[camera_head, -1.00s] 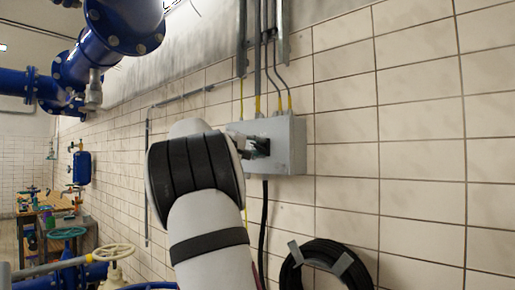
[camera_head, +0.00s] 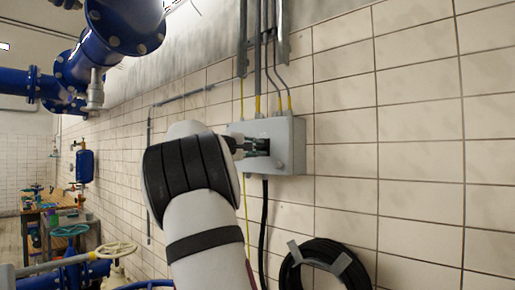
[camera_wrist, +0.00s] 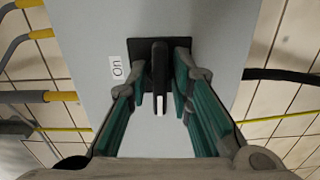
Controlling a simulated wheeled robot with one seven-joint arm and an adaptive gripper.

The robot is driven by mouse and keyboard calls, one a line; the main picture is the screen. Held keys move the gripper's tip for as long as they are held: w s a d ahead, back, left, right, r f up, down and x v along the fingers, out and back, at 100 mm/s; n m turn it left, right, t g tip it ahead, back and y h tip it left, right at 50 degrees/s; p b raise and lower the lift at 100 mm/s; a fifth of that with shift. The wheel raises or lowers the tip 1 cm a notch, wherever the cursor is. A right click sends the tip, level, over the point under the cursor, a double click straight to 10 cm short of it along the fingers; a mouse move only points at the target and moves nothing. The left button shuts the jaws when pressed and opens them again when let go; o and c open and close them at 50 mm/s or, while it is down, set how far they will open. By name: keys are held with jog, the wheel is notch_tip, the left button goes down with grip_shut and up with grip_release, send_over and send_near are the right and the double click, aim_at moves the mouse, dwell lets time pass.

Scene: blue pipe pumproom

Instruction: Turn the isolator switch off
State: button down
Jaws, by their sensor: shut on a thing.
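The isolator switch is a grey box (camera_head: 286,135) on the tiled wall, with a black switch plate on its front. In the wrist view a black handle (camera_wrist: 159,66) with a white mark at its end stands out from the plate. A white "On" label (camera_wrist: 116,67) lies left of the plate. My gripper (camera_wrist: 161,88), with its green fingers, is shut on the handle, one finger on each side. In the head view my gripper (camera_head: 254,147) is at the box front; my wrist partly hides the box's left side, and the handle is hard to make out.
Conduits with yellow ends (camera_head: 257,104) rise from the box top, and a black cable (camera_head: 264,215) hangs below. A coiled black hose (camera_head: 325,266) hangs on the wall at lower right. Blue pipes (camera_head: 125,28) run at upper left. The wall right of the box is clear.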

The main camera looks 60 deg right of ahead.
jog(key=c, duration=1.7)
grip_release()
jog(key=a, duration=0.4)
jog(key=w+a, duration=0.1)
jog(key=a, duration=0.7)
jog(key=shift+w, duration=0.2)
